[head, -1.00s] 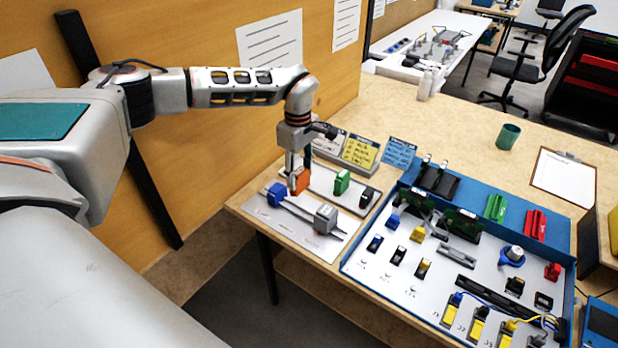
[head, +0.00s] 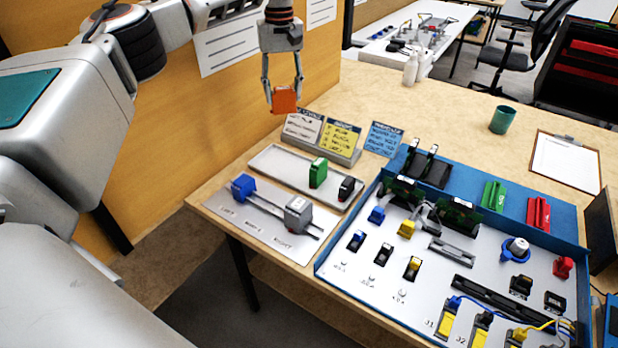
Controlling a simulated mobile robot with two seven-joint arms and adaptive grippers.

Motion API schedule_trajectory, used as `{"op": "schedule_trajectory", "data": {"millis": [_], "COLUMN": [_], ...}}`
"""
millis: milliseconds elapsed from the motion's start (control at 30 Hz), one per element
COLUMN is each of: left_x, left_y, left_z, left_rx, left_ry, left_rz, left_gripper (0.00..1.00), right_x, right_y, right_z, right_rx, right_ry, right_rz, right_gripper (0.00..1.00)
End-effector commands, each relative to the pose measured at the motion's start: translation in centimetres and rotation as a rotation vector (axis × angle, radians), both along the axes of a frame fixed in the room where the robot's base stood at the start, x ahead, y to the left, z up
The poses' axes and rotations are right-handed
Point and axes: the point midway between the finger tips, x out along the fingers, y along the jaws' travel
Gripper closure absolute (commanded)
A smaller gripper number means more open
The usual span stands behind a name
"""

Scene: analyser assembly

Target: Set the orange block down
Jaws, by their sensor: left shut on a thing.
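The orange block (head: 284,101) is held between the fingertips of my left gripper (head: 283,92), up in the air in front of the wooden wall panel. The left gripper is shut on it and points down. In the picture the block shows above and left of the small cards, apart from the table. A pale tray (head: 268,158) below it holds a green block (head: 318,172) and a black block (head: 346,188). A grey board (head: 225,205) in front carries a rail with a blue block (head: 243,187) and a grey block (head: 298,214). My right gripper does not show.
A large blue-edged board (head: 330,262) with switches, cables and connectors fills the right front of the table. Cards (head: 343,143) stand behind the tray. A green cup (head: 502,119) and a clipboard (head: 565,160) lie further right. Bare tabletop (head: 450,115) shows behind the board.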

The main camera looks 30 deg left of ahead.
Motion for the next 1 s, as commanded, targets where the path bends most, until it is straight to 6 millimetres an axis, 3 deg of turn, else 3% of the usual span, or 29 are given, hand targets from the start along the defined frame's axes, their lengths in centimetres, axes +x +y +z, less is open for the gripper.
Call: {"op": "schedule_trajectory", "data": {"millis": [167, 700, 1000], "left_x": [0.1, 0.0, 0.1], "left_y": [0.1, 0.0, 0.0], "left_z": [-1.4, -13.8, -15.9], "left_rx": [0.000, -0.001, 0.000], "left_ry": [0.003, 0.004, -0.001], "left_rz": [-0.028, -0.029, -0.028], "left_gripper": [0.80, 0.80, 0.80], "right_x": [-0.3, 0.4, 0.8], "right_y": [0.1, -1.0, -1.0], "right_z": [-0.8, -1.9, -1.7], "right_rx": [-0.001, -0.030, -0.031], "right_ry": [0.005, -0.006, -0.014], "right_rz": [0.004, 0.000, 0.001], "right_gripper": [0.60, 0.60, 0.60]}}
